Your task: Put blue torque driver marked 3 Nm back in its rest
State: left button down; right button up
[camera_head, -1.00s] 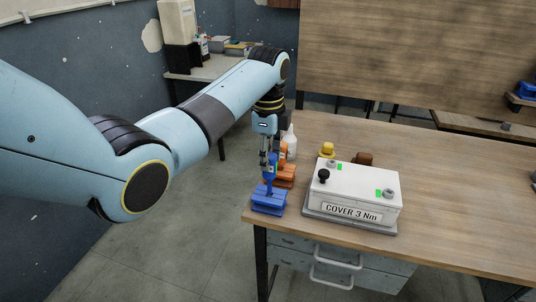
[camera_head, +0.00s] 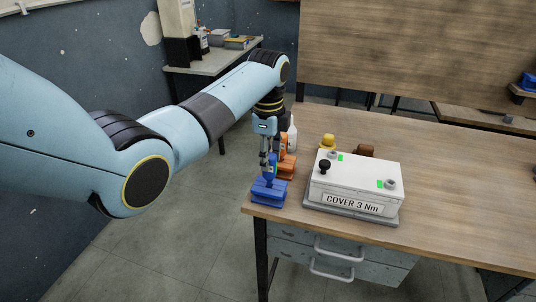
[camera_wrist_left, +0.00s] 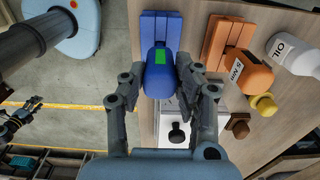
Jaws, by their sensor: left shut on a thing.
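My left gripper (camera_head: 268,172) is shut on the blue torque driver (camera_head: 270,177), pointing down. In the left wrist view the driver's rounded blue body (camera_wrist_left: 158,82) with a green patch sits between both fingers. No 3 Nm mark shows on it. The blue rest (camera_head: 268,192) is at the table's near left corner, directly below the driver; it also shows at the top of the wrist view (camera_wrist_left: 160,24). The driver's lower end overlaps the rest; I cannot tell whether it is seated. What looks like my right gripper (camera_wrist_left: 24,112) shows small at the wrist view's left edge.
An orange driver marked 5 Nm (camera_wrist_left: 248,70) stands in its orange rest (camera_head: 287,167) just behind. A white oil bottle (camera_head: 292,135), yellow knob (camera_head: 328,142) and brown knob (camera_head: 365,150) are beyond. The white "COVER 3 Nm" box (camera_head: 355,185) is right. The table's right is clear.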

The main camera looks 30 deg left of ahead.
pick_arm(q)
jog(key=shift+f, duration=0.55)
jog(key=c, duration=0.9)
grip_release()
jog(key=shift+r, duration=0.1)
